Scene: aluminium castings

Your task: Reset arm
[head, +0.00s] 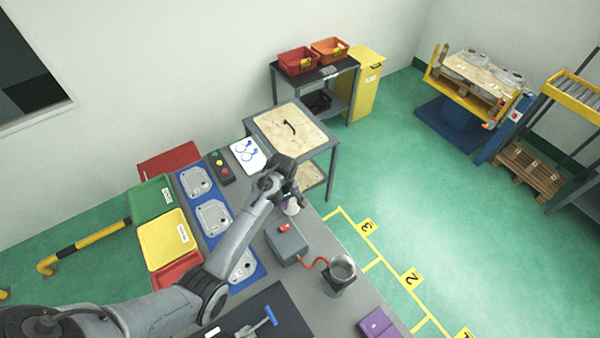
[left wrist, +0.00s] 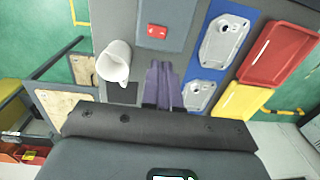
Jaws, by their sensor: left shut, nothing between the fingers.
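My left arm reaches in from the lower left of the head view. My left gripper (head: 297,197) is over the far part of the grey workbench (head: 322,235), with its fingers close to a white cup (head: 291,208). My right gripper does not show in either view.
Yellow (head: 168,240) and green (head: 151,199) bins line the left edge. A wooden-topped table (head: 300,125) stands beyond the bench.

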